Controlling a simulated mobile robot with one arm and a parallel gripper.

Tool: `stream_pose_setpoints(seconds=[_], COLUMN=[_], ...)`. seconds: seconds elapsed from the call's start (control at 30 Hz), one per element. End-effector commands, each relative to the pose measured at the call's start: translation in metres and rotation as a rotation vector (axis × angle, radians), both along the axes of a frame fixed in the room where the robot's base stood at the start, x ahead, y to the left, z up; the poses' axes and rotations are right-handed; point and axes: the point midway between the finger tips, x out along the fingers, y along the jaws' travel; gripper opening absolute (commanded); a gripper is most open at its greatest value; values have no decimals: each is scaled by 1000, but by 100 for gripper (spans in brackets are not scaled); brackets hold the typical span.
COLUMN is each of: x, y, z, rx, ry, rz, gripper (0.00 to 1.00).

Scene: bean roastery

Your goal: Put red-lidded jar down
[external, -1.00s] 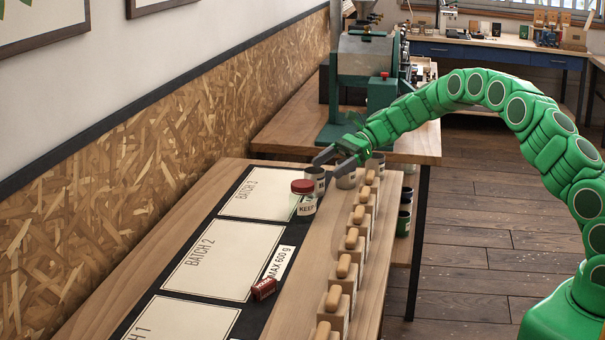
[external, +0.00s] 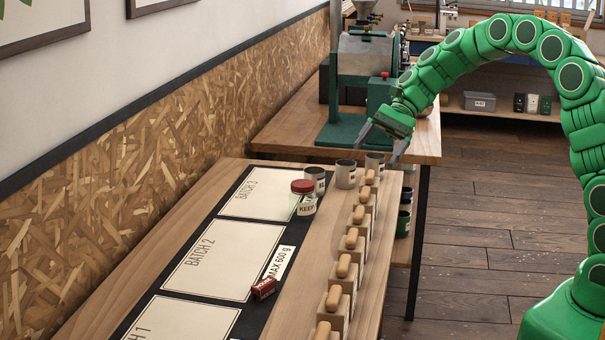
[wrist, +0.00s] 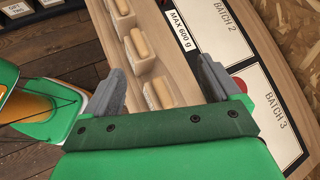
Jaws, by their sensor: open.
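The red-lidded jar (external: 305,204) stands upright on the table, at the near right corner of the Batch 3 field (external: 257,193). It is clear with a "KEEP" label. My gripper (external: 378,152) is open and empty, raised above the table's far end, behind and right of the jar and apart from it. In the wrist view the open fingers (wrist: 160,72) show, with nothing between them. There a bit of the red lid (wrist: 240,86) shows beside the right finger, and the rest of the jar is hidden.
A row of wooden-handled blocks (external: 343,268) lines the right side. A small red roll (external: 263,289) lies by the "MAX 600 g" label. The Batch 2 field (external: 222,262) is bare.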

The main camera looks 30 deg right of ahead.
Motion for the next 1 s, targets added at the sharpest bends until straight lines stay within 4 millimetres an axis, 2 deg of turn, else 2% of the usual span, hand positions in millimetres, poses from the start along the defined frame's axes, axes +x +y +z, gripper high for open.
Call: stream_pose_setpoints(seconds=[0.03,0.37,0.67,1.0], x=[-13,-92,-164,-242], y=[-3,-29,-62,-108], z=[7,24,29,27], rx=[-15,-127,-239,-372], ry=[-24,-162,-270,-373], rz=[25,202,365,548], gripper=[90,90,90,90])
